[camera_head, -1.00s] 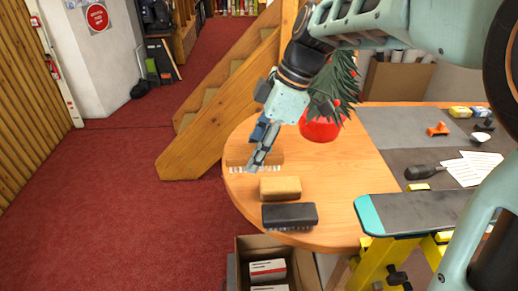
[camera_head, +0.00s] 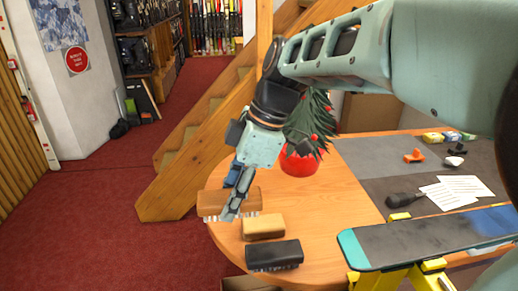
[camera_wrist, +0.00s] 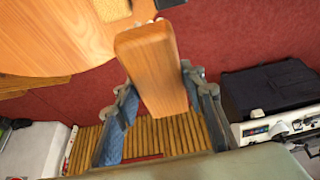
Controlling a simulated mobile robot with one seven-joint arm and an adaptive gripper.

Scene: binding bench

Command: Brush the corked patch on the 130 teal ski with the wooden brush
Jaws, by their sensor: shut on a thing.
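The wooden brush (camera_head: 226,200), a tan block with pale bristles below, is between the fingers of my gripper (camera_head: 236,194), at the left edge of the round table. My gripper is shut on it. In the wrist view the brush's wooden back (camera_wrist: 155,68) sticks out from between the two fingers, and it looks raised off the table. The ski (camera_head: 415,242) with a teal tip lies at the right on yellow supports. A bluish patch (camera_head: 492,220) shows on its dark surface, partly hidden by my arm. No number is readable on the ski.
A tan block (camera_head: 263,227) and a black brush (camera_head: 274,255) lie on the round table (camera_head: 345,195). A small tree in a red pot (camera_head: 298,163) stands behind. A dark-handled tool (camera_head: 405,199) and papers (camera_head: 450,192) lie behind the ski.

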